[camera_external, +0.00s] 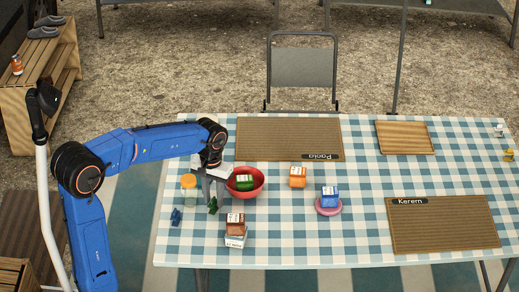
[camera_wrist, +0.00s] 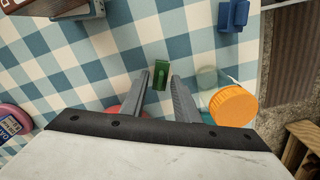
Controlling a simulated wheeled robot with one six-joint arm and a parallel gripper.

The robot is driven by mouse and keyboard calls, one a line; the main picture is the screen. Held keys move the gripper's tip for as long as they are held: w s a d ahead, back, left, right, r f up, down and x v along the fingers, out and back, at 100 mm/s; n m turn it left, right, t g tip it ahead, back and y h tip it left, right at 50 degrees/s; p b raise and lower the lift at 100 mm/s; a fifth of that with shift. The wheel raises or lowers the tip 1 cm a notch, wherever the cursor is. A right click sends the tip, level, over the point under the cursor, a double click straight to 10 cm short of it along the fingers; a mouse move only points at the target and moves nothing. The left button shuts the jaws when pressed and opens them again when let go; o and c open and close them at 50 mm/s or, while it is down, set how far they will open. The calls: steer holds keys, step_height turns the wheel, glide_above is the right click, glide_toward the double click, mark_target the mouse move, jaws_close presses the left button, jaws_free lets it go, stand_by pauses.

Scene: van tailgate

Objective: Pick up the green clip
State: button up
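The green clip (camera_external: 213,208) lies on the blue-and-white checked tablecloth, in front of the red bowl. In the wrist view the clip (camera_wrist: 159,77) shows near the picture's middle. My gripper (camera_external: 213,196) is close to the clip, pointing down. In the wrist view my gripper (camera_wrist: 160,75) is open, and the clip appears in the gap near the two fingertips. Both fingers look apart from it. How far the tips are above the cloth is hard to tell.
A jar with an orange lid (camera_wrist: 234,104) stands close beside the right finger. The red bowl (camera_external: 259,187) holding a green box is close on the other side. A blue clip (camera_external: 176,216) lies nearby. Stacked boxes (camera_external: 236,229) stand in front.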

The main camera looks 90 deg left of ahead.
steer(key=shift+f, duration=0.5)
jaws_close()
steer(key=shift+r, duration=0.15)
